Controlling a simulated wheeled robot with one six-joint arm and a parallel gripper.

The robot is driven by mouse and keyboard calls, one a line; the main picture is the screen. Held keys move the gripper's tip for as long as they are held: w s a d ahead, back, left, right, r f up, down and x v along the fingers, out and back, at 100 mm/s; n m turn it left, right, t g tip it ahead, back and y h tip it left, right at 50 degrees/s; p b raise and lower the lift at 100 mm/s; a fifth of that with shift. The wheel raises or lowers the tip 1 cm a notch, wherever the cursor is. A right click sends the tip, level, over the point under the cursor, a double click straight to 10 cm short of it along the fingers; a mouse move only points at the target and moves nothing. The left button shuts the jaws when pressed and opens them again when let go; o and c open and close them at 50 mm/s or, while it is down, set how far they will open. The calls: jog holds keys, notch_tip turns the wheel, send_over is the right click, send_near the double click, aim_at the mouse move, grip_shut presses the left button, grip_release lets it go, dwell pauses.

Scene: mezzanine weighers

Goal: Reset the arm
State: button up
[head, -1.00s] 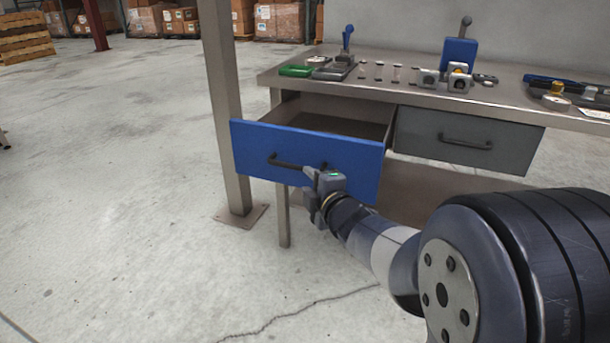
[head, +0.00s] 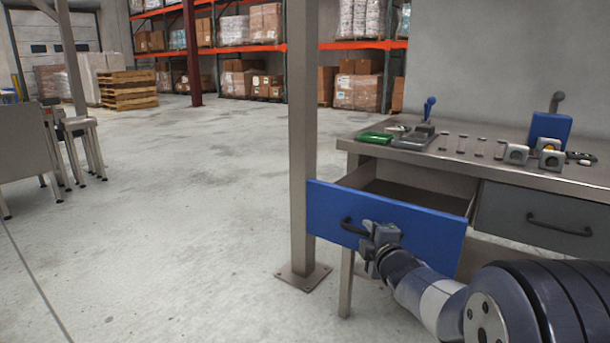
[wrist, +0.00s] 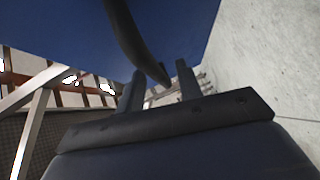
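The blue drawer (head: 425,232) stands pulled out of the workbench (head: 450,155), its inside partly visible and no contents discernible. Its dark bar handle (head: 350,229) is on the front face. My gripper (head: 372,235) is at the right end of this handle, close to the drawer front. In the wrist view the two fingers of my gripper (wrist: 160,85) are parted, with the curved handle (wrist: 135,40) reaching down toward the gap between them. Space shows on both sides of the handle, and I cannot tell whether a finger touches it. No object is held.
A steel post (head: 303,150) stands just left of the drawer. A closed grey drawer (head: 545,218) is to the right. A green item (head: 375,137), a blue device (head: 549,130) and small weights are on the bench top. Open floor (head: 180,220) lies left.

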jog(key=shift+x, duration=0.95)
jog(key=shift+w+d, duration=0.2)
jog(key=shift+d, duration=0.05)
jog(key=shift+s+a, duration=0.1)
jog(key=shift+s, duration=0.05)
